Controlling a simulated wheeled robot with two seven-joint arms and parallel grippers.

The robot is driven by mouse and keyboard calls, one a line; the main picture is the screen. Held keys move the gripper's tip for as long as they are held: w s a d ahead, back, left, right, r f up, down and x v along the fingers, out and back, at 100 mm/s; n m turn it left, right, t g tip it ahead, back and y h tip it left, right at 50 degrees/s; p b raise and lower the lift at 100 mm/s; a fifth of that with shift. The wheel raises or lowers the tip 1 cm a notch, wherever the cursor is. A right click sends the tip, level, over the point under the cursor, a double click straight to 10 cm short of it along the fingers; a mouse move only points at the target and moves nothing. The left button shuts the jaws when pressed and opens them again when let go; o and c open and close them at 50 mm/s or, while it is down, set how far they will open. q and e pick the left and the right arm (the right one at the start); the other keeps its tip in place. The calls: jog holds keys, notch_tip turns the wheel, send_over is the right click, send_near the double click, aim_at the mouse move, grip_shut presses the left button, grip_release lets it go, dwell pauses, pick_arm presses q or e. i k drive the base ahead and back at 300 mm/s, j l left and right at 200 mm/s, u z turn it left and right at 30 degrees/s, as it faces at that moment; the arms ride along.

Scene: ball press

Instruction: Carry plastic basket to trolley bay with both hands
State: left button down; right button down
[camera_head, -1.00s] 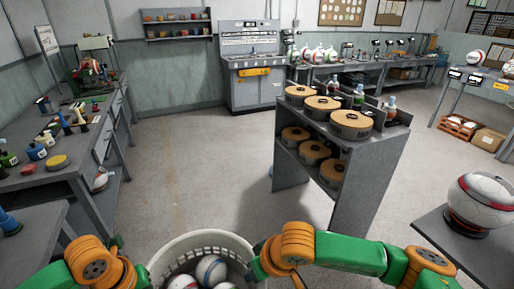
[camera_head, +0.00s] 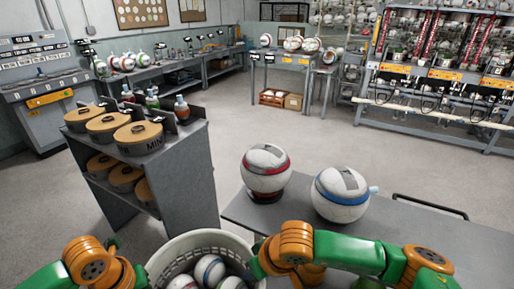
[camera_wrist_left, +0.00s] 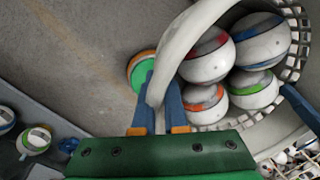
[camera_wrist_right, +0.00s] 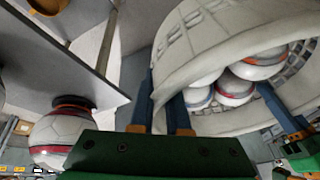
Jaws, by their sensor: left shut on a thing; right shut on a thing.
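The white plastic basket (camera_head: 190,243) is at the bottom middle of the head view, with several balls inside, among them a blue-striped ball (camera_head: 209,270). My left gripper (camera_wrist_left: 160,92) is shut on the basket's rim, one blue finger on each side of the wall in the left wrist view. My right gripper (camera_wrist_right: 162,98) is shut on the opposite side of the rim in the right wrist view. In the head view the orange and green arm links hide both gripping points. The trolley bay cannot be made out for certain.
A grey shelf unit (camera_head: 186,165) with round tan tins stands left of the basket. A grey table (camera_head: 420,232) with two balls is close on the right. Open floor (camera_head: 235,120) lies beyond, toward racks (camera_head: 440,75) at the back right.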

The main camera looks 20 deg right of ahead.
aim_at(465, 258)
jog(key=i+l+z, duration=0.1)
jog(key=l+z, duration=0.35)
jog(key=i+l+z, duration=0.1)
jog(key=z, duration=0.4)
jog(key=i+l+z, duration=0.2)
jog(key=l+z, duration=0.25)
jog(key=i+z, duration=0.3)
jog(key=z, duration=0.15)
jog(key=i+z, duration=0.25)
jog(key=z, duration=0.2)
jog(key=i+j+z, duration=0.1)
jog(key=i+z, duration=0.2)
jog(key=z, duration=0.15)
